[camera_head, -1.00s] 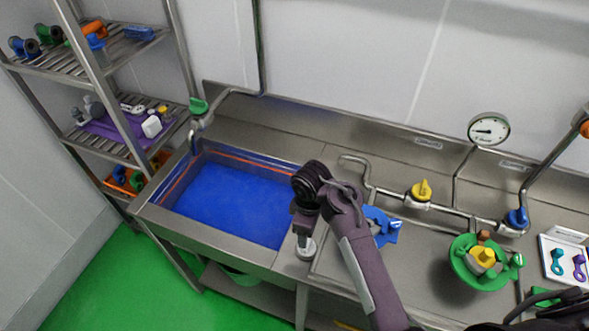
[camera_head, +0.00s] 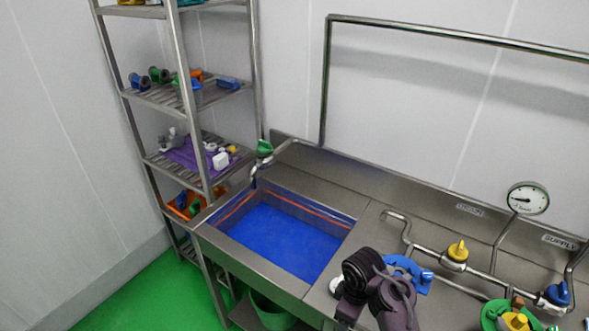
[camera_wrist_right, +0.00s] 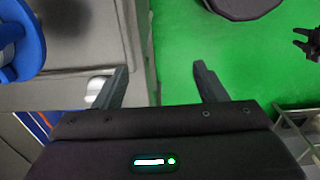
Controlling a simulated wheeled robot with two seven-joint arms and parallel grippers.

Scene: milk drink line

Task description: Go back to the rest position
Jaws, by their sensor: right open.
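A steel shelf rack (camera_head: 150,98) with coloured parts stands left of the sink. Pipes with a yellow valve (camera_head: 457,251), a blue valve (camera_head: 558,293) and a gauge (camera_head: 528,198) run along the counter's right.

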